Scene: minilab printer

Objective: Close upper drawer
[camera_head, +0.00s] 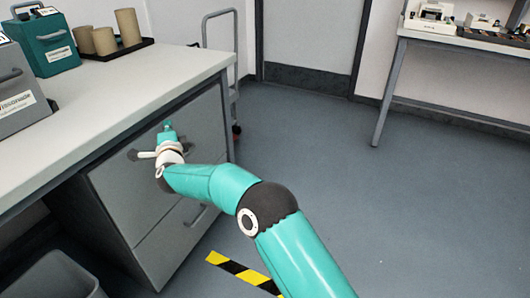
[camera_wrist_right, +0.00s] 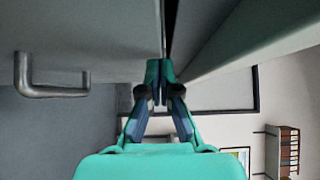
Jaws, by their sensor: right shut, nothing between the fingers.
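The upper drawer (camera_head: 119,191) is the top grey front of the cabinet under the counter. It looks nearly flush with the cabinet, but I cannot tell whether a small gap remains. Its front also fills the upper left of the wrist view (camera_wrist_right: 105,45), with a bar handle (camera_wrist_right: 55,92). My right gripper (camera_head: 168,133) is at this front, near its upper edge. In the wrist view my right gripper (camera_wrist_right: 159,72) is shut and empty, its tips at or very close to the front. My left gripper is not in view.
A lower drawer with its handle (camera_head: 197,215) is below. A grey bin (camera_head: 52,278) stands at bottom left. The floor to the right is clear.

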